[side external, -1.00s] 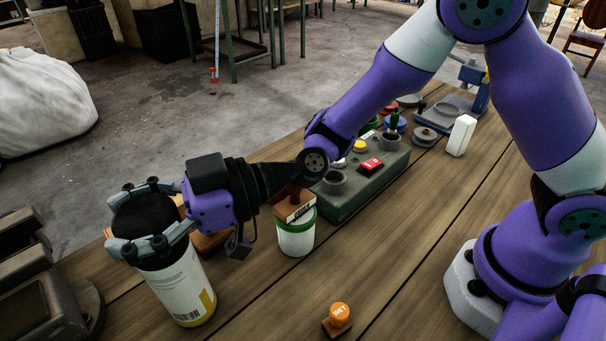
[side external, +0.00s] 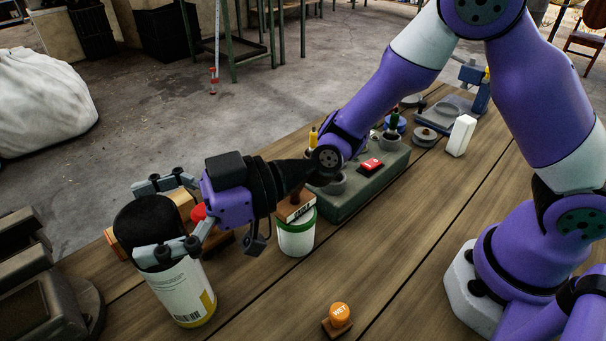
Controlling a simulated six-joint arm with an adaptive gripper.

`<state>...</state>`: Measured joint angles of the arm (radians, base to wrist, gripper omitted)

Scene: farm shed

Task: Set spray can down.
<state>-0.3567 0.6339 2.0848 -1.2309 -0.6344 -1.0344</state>
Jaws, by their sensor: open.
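The spray can (side external: 183,287) stands upright on the wooden table at the lower left. It has a black top, a white label with a barcode and a yellow patch near its base. My gripper (side external: 148,218) is open, with one finger on the far side of the can's black top and one in front of it. The palm is to the right of the can, with a gap between them. The front finger hides part of the can's upper body.
A dark vise-like tool (side external: 40,290) stands close on the left. An orange "WET" stamp (side external: 339,316) stands at the front. A grey-green control box (side external: 362,187) lies behind. The front middle of the table is mostly clear.

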